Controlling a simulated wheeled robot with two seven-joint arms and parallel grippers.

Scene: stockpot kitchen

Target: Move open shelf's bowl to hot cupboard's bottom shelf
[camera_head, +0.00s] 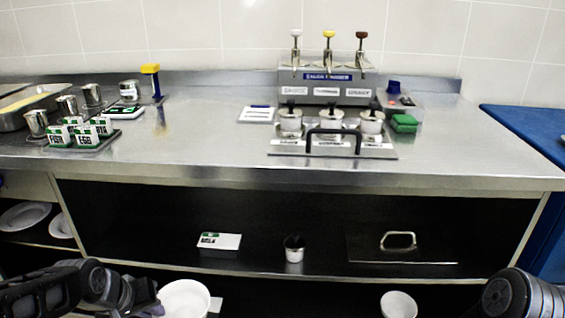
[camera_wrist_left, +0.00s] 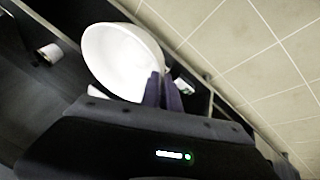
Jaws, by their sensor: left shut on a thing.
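A white bowl (camera_head: 185,300) is at the bottom left of the head view, in front of the open shelf (camera_head: 330,268) under the counter. My left gripper (camera_head: 155,302) is shut on its rim. In the left wrist view the bowl (camera_wrist_left: 115,58) is tilted, its inside facing the camera, and the dark fingers (camera_wrist_left: 163,92) grip its lower right edge. A second white bowl or cup (camera_head: 398,305) shows at the bottom of the head view, partly cut off. My right gripper is outside the views. I cannot identify the hot cupboard in these frames.
The open shelf holds a white-and-green box (camera_head: 219,241), a small metal pot (camera_head: 294,249) and a flat lid with a handle (camera_head: 398,241). White plates (camera_head: 25,215) sit in a compartment at left. The steel counter (camera_head: 210,145) above carries containers and a dispenser (camera_head: 328,85).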

